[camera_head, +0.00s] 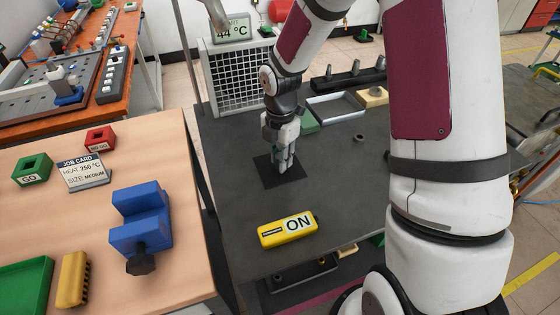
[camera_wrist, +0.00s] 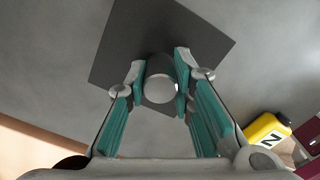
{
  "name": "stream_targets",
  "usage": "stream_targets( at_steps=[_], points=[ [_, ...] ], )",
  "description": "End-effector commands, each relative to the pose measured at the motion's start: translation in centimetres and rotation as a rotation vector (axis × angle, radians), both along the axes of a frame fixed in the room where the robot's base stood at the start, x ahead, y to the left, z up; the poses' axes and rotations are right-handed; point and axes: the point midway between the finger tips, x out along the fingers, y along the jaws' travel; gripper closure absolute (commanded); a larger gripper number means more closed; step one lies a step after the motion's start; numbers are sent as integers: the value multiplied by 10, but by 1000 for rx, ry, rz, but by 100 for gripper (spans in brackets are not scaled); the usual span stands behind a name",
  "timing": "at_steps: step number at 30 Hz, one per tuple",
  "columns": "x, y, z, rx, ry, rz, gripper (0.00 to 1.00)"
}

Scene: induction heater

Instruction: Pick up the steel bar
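My gripper (camera_head: 285,165) points down over a dark square pad (camera_head: 268,179) on the grey table in the head view. In the wrist view, the steel bar (camera_wrist: 160,90) shows as a light grey round end between the two teal-padded fingers of my gripper (camera_wrist: 160,80). The bar's sides meet the finger pads left and right, with no clear gap. The dark pad (camera_wrist: 125,45) lies beyond the bar. In the head view the fingers mostly hide the bar, and I cannot tell whether it touches the pad.
A yellow ON switch block (camera_head: 287,230) lies near the front of the grey table. Behind my gripper stand a mesh-fronted unit (camera_head: 238,80) reading 44 °C and a shallow tray (camera_head: 335,107). The wooden table (camera_head: 200,180) at left holds a blue V-block (camera_head: 142,220) and a job card (camera_head: 84,172).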

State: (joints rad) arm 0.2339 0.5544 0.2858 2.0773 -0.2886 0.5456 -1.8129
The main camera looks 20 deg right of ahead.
Motion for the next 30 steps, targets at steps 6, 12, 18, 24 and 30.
stream_targets(
  at_steps=[6,12,18,24,30],
  points=[
    [0,0,0,0,0,0,100],
    [0,0,1,0,-1,0,100],
    [1,0,12,0,-2,0,100],
    [1,0,40,0,-4,0,100],
    [-47,-3,41,-2,2,0,100]
  ],
)
